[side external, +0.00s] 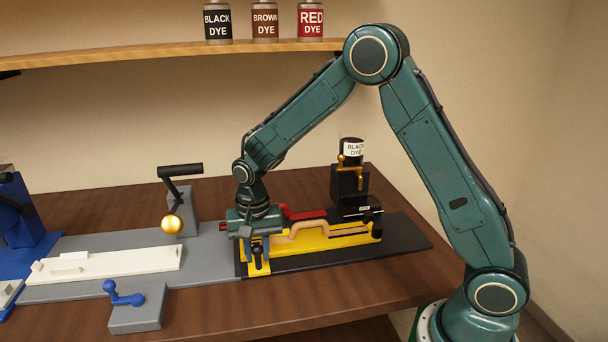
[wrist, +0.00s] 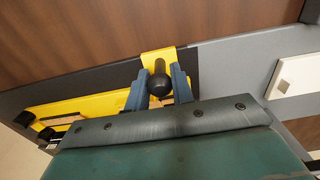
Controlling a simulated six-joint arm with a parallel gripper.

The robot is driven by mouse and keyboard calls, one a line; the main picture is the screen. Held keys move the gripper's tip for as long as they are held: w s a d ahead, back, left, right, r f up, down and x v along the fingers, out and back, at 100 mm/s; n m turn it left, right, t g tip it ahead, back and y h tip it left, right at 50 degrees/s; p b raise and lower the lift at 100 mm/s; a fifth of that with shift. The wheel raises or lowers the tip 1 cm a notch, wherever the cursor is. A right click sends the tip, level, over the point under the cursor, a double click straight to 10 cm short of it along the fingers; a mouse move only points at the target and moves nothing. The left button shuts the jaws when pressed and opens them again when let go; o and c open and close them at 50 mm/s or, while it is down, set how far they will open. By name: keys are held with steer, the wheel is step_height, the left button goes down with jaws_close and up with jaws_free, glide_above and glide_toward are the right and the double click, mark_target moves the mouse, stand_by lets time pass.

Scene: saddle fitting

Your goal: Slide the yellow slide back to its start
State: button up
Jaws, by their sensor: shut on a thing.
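The yellow slide (side external: 343,239) lies on a black base plate (side external: 405,238) at the right of the fixture in the side view. A tan, strap-like piece (side external: 300,226) runs along its top. My gripper (side external: 257,256) is at the left end of the slide, pointing down, shut on a black knob (wrist: 159,87) that stands on the slide's yellow end tab. In the wrist view the two blue fingers (wrist: 158,92) flank the knob, and the yellow slide (wrist: 101,103) runs off to the left. My gripper hides part of the slide.
A grey plate with a white bar (side external: 105,265) adjoins on the left. A black-handled lever (side external: 180,170) stands behind it, a blue clamp (side external: 123,294) in front. A black post with a black dye bottle (side external: 352,150) and a red piece (side external: 302,213) stand behind the slide.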

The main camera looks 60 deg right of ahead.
steer(key=shift+w+a, duration=0.2)
steer(key=shift+w+a, duration=0.55)
steer(key=shift+o, duration=0.3)
steer(key=shift+a, duration=0.1)
steer(key=shift+o, duration=0.6)
steer(key=shift+w+a, duration=0.1)
steer(key=shift+w, duration=0.05)
steer(key=o, duration=0.5)
steer(key=shift+o, duration=0.2)
steer(key=shift+r, duration=0.1)
